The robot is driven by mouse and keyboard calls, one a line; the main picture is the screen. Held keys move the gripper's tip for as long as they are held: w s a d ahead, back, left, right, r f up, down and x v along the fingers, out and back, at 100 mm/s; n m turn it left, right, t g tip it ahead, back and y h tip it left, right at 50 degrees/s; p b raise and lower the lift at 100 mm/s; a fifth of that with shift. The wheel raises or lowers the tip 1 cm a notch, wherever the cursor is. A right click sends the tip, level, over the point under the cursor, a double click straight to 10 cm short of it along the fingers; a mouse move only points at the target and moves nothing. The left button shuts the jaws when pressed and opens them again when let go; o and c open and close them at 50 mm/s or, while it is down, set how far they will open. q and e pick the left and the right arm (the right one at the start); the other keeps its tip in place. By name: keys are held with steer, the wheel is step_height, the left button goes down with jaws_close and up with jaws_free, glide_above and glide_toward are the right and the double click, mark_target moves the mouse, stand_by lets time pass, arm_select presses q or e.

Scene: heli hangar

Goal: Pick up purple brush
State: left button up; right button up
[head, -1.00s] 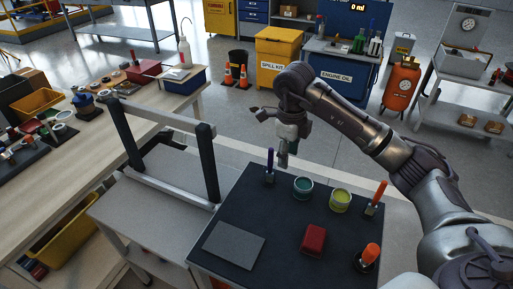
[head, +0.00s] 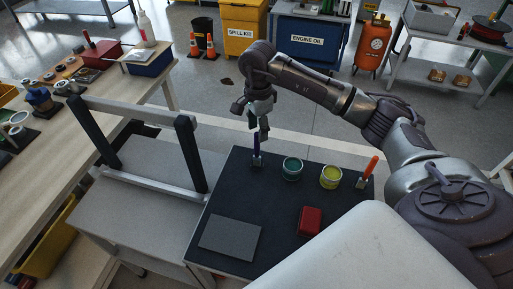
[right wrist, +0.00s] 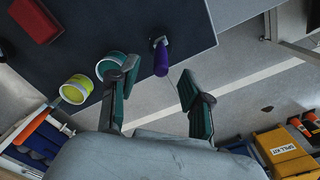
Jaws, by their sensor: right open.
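The purple brush (head: 256,143) stands upright, handle up, at the far left part of the dark mat (head: 225,208). In the right wrist view the gripper (right wrist: 160,76) has a clear gap on both sides of the handle. My left gripper is not in view.
A teal can (head: 292,170) and a yellow can (head: 330,178) stand right of the brush. An orange-handled brush (head: 369,170), a red block (head: 310,221) and a grey plate (head: 230,238) are also on the mat. A dark upright frame (head: 188,155) stands to the left.

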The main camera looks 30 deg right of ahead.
mark_target(257, 156)
steer(key=shift+s+a+f+p, duration=0.1)
steer(key=shift+f+p, duration=0.2)
steer(key=shift+f, duration=0.25)
step_height(257, 156, down, 4)
steer(key=shift+r+p, duration=0.2)
steer(key=shift+p, duration=0.35)
steer(key=shift+f, duration=0.35)
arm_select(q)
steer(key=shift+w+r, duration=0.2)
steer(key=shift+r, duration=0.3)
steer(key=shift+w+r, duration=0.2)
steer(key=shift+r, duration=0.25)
arm_select(e)
jaws_close()
